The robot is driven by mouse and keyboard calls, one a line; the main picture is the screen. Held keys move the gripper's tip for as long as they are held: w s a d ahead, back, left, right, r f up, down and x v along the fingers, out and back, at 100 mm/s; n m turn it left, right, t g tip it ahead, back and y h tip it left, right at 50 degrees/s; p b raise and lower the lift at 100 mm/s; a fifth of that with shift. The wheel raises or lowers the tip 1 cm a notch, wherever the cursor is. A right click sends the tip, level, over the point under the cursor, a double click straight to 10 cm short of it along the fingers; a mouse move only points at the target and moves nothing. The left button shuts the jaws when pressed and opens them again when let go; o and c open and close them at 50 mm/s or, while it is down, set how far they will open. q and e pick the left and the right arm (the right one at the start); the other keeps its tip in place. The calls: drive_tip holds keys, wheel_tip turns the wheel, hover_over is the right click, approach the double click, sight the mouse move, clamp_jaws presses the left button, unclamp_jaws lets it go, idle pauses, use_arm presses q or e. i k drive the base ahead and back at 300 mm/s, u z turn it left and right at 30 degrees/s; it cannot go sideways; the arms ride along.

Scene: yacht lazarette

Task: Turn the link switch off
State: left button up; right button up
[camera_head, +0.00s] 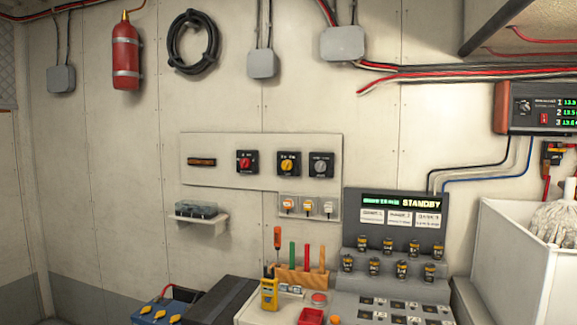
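A pale panel (222,145) on the wall carries three rotary switches on black square plates. The left switch (247,162) has a red knob, the middle switch (289,164) a yellow knob, and the right switch (321,165) a grey knob. Their labels are too small to read, so I cannot tell which is the link switch or how each knob is set. A small dark plate with orange lettering (201,162) sits at the panel's left. Neither of my grippers is in view.
Further down stand a tool rack (301,275), a yellow meter (269,294) and a grey console (396,262) reading STANDBY. A white bin (504,262) stands right. The wall before the panel is unobstructed.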

sight(287, 165)
drive_tip(key=u, duration=0.05)
drive_tip(key=i, duration=0.85)
drive_tip(key=z, duration=0.2)
drive_tip(key=k, duration=0.9)
drive_tip(key=u, duration=0.25)
drive_tip(key=i, duration=0.95)
drive_tip(key=z, duration=0.9)
